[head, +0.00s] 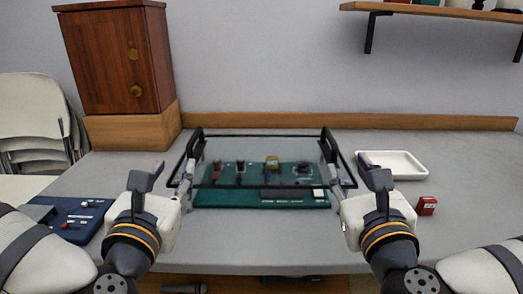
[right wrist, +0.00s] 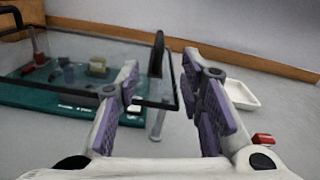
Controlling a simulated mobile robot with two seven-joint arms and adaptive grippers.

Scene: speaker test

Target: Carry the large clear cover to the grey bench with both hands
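The large clear cover (head: 262,182) is a see-through box with dark edges and an upright black handle at each end. It is over a green board (head: 260,198) with small parts on the grey bench (head: 275,245). In the right wrist view the cover (right wrist: 90,85) is at left, its near handle just beyond the fingertips. My left gripper (head: 175,168) is at the cover's left end and looks open. My right gripper (head: 353,168) is at the right end; the right wrist view shows its fingers (right wrist: 160,68) apart with nothing gripped. Whether either touches a handle is unclear.
A white tray (head: 393,164) and a small red box (head: 427,206) are on the right. A blue board (head: 70,220) lies at left. A wooden cabinet (head: 118,60) stands back left; a shelf (head: 435,11) hangs above right. The bench front is clear.

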